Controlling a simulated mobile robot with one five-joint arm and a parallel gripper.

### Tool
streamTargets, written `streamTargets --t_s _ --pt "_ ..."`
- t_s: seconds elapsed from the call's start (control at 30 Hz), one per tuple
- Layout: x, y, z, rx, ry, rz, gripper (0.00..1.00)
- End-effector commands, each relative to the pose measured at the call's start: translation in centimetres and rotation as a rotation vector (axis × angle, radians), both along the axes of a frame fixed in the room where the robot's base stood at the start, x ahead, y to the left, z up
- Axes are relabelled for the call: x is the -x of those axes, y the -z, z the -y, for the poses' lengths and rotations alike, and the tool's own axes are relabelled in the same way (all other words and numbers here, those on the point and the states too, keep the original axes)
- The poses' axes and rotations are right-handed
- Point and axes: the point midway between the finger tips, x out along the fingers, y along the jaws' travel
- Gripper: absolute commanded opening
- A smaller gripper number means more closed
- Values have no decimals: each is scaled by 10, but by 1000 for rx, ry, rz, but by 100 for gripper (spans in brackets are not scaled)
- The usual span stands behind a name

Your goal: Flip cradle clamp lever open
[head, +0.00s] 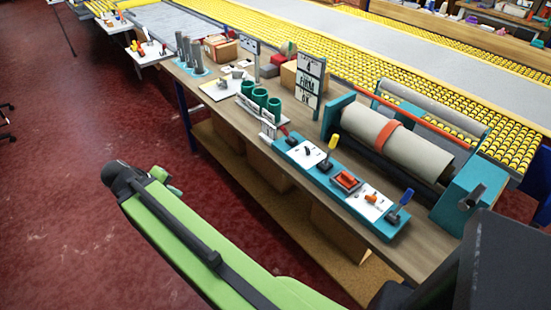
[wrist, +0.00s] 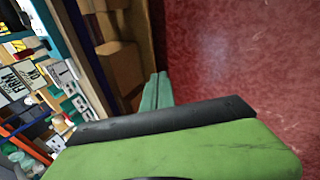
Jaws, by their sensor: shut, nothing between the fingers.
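The teal cradle (head: 333,112) stands on the right part of the workbench and holds a cream roll with an orange band (head: 388,136) around it. In front is a teal control panel (head: 318,182) with a yellow-handled lever (head: 330,150), a blue-handled lever (head: 401,203) and orange controls (head: 346,181). A black handle (head: 472,197) sits on the cradle's right end block. I cannot tell which of these is the clamp lever. My gripper (wrist: 157,90) is shut and empty, over the red floor beside the bench, apart from the cradle.
The wooden workbench (head: 235,135) carries teal cups (head: 260,97), grey cylinders (head: 187,50), signs (head: 310,75) and a cardboard box. Boxes stand on the shelf below. A yellow roller conveyor (head: 350,50) runs behind. The red floor (head: 70,200) on the left is mostly clear.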

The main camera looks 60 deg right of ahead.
Motion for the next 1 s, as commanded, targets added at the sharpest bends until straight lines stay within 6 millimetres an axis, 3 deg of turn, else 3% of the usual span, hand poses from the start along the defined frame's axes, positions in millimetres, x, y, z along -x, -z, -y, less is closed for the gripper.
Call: streamTargets --t_s 0.03,0.1,0.3,0.43,0.63,0.8,1.0 --pt "8 43 35 95 29 -5 0" --pt "19 56 81 243 62 -16 0" --pt "50 72 186 668 139 -87 0" --pt "72 75 233 938 172 -159 0" --pt "99 70 268 1290 189 -289 0" --pt "104 61 272 1455 181 -365 0" --pt "104 51 272 1497 177 -387 0"
